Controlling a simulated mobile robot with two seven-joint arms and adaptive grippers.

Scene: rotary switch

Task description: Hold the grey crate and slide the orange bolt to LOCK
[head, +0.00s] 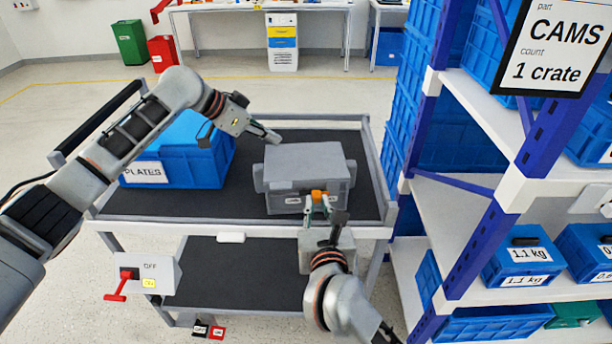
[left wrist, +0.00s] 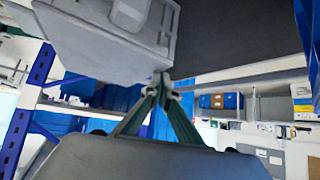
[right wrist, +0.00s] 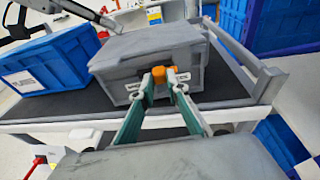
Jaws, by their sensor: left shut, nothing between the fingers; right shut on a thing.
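The grey crate (head: 305,165) stands lidded on the cart's dark top; it also shows in the right wrist view (right wrist: 135,55) and the left wrist view (left wrist: 90,45). The orange bolt (head: 318,194) is on the crate's front face, at the top right; the right wrist view shows it (right wrist: 172,73) between the fingertips. My right gripper (head: 320,206) is shut on the bolt from the front. My left gripper (head: 273,136) is shut and empty by the crate's back left corner; in the left wrist view its fingertips (left wrist: 161,79) meet close to the crate. Whether they touch it I cannot tell. The bolt's label is too small to read.
A blue PLATES crate (head: 178,155) stands left of the grey crate on the cart (head: 250,207). A switch box with a red lever (head: 122,285) hangs at the cart's front left. A shelf rack (head: 480,150) with blue bins rises close on the right.

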